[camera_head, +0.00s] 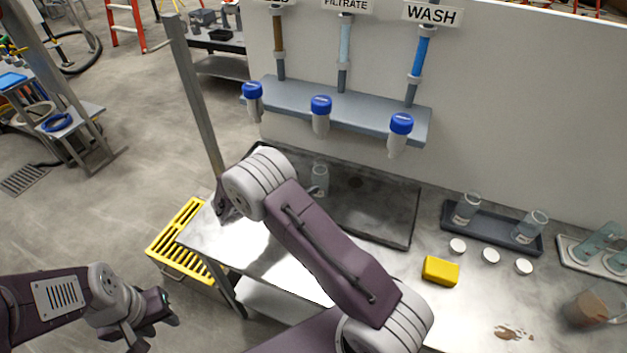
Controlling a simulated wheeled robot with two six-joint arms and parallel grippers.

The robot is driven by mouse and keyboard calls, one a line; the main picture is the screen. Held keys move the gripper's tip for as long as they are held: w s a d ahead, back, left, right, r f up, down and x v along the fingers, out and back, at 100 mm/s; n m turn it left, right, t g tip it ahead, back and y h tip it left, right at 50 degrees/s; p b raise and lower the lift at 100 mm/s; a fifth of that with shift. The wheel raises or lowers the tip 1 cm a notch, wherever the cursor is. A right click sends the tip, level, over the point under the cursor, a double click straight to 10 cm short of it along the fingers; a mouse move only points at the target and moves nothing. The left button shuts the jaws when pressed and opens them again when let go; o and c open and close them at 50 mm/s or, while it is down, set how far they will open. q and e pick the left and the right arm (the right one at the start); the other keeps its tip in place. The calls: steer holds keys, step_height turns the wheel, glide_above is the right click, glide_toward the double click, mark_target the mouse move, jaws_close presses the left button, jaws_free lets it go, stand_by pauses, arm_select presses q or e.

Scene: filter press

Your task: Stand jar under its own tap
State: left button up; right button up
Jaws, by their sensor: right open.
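Three blue-capped taps hang from a grey shelf on the white panel: the left tap (253,100), the FILTRATE tap (321,115) and the WASH tap (399,135). A clear jar (320,178) stands upright in the dark drip tray (385,215), below the FILTRATE tap in the picture. Two more clear jars, one (466,208) left and one (529,227) right, stand in a dark rack (495,232). My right gripper (228,207) is open at the bench's left end, partly hidden by its arm, left of the tray. My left gripper (152,321) is open and empty, low at left, off the bench.
Three white lids (490,255) and a yellow sponge (440,270) lie before the rack. A beaker of brown liquid (590,308) and a brown spill (513,332) are at right. A metal post (195,95) rises at the bench's left, near a yellow grate (180,240).

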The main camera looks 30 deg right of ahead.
steer(key=s+m+g+y, duration=0.1)
steer(key=s, duration=0.1)
steer(key=s+m+g+y, duration=0.1)
steer(key=s+m, duration=0.1)
steer(key=s, duration=0.1)
steer(key=shift+s+d, duration=0.2)
steer(key=s+a+m+y, duration=0.3)
steer(key=s+m+y, duration=0.2)
steer(key=s+m, duration=0.3)
steer(key=s+a+m+g+y, duration=0.1)
steer(key=s+a+m+y, duration=0.3)
steer(key=s+m, duration=0.5)
steer(key=shift+a+r+m+y, duration=0.25)
steer(key=shift+a+m+y, duration=0.05)
steer(key=shift+m+y, duration=0.75)
steer(key=shift+d, duration=0.1)
